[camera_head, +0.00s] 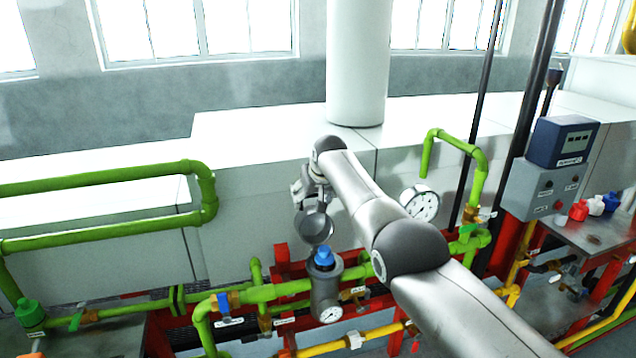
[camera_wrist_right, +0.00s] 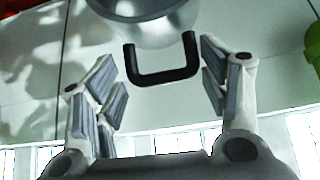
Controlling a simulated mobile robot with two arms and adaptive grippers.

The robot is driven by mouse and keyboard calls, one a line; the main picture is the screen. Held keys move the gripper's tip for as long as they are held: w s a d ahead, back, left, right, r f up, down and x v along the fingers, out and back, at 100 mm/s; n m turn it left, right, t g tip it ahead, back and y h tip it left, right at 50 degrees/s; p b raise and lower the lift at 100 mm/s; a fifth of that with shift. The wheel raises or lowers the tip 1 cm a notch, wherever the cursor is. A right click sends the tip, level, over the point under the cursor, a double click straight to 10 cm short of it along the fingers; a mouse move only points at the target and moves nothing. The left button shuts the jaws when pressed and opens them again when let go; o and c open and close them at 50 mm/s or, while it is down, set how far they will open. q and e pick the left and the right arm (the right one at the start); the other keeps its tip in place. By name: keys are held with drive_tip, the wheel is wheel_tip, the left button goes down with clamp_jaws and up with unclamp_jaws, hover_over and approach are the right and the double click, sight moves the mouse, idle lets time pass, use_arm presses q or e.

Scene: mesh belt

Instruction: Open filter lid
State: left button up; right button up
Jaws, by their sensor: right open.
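The filter housing (camera_head: 325,291) is a grey upright cylinder on the green pipe, with a blue part (camera_head: 324,257) showing in its open top. The round grey lid (camera_head: 314,227) stands raised above and behind the housing. In the right wrist view the lid (camera_wrist_right: 150,8) is at the top, with its black U-shaped handle (camera_wrist_right: 163,77) hanging between my fingers. My right gripper (camera_wrist_right: 160,85) is open around the handle, with gaps on both sides. In the head view this gripper (camera_head: 305,192) is just above the lid, partly hidden by my arm. My left gripper is out of view.
A pressure gauge (camera_head: 420,203) and a green pipe (camera_head: 480,165) stand right of my right arm. A small gauge (camera_head: 330,314) sits on the housing. Red frame, yellow pipe (camera_head: 375,335) and valves crowd the area below. White boxes (camera_head: 255,135) stand behind.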

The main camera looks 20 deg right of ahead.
drive_tip(key=v, duration=1.1)
drive_tip(key=shift+s+r, duration=0.25)
drive_tip(key=shift+r, duration=0.05)
drive_tip(key=shift+f, duration=0.1)
